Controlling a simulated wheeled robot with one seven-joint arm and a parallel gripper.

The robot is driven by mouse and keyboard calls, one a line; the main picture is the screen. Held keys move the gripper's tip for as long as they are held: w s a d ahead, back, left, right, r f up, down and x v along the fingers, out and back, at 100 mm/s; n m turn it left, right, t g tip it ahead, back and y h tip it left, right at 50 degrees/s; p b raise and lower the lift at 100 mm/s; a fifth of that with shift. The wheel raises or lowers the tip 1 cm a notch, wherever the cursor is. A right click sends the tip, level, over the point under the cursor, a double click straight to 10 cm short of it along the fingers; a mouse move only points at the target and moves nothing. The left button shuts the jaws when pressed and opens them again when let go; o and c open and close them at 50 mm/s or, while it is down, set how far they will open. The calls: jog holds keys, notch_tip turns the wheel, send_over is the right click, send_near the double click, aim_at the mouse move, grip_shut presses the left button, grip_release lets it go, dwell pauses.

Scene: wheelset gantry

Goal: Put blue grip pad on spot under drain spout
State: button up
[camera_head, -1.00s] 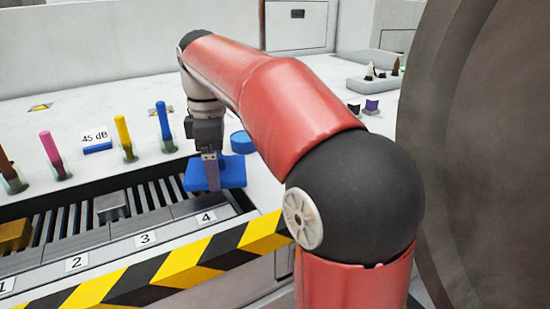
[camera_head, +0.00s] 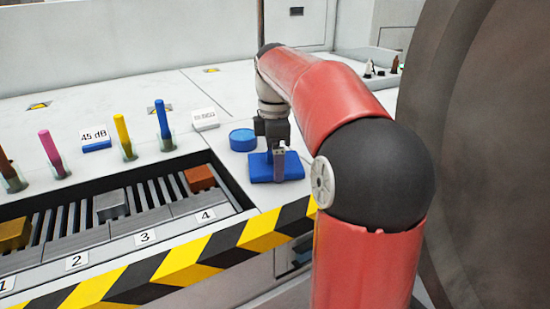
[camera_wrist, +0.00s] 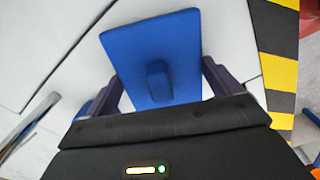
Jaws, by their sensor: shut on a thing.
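The blue grip pad (camera_head: 261,168) is a flat blue plate with a small raised grip, at the right end of the slotted tray in the head view. It fills the upper middle of the wrist view (camera_wrist: 150,40). The pad is over the white worktop beside the striped edge. I cannot tell whether it touches the surface. I cannot make out a drain spout or a marked spot under one.
A slotted tray (camera_head: 122,229) with numbered places holds several blocks, including a copper one (camera_head: 199,177). Colored sticks in clear holders, a blue round puck (camera_head: 243,139) and small labels stand behind it. A large dark wheel (camera_head: 480,150) blocks the right. White worktop behind is mostly clear.

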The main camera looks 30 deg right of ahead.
jog(key=shift+f, duration=0.2)
jog(key=o, duration=0.8)
jog(key=shift+r, duration=0.1)
notch_tip(320, 180, up, 8)
jog(key=shift+f+p, duration=0.2)
jog(key=shift+p, duration=0.55)
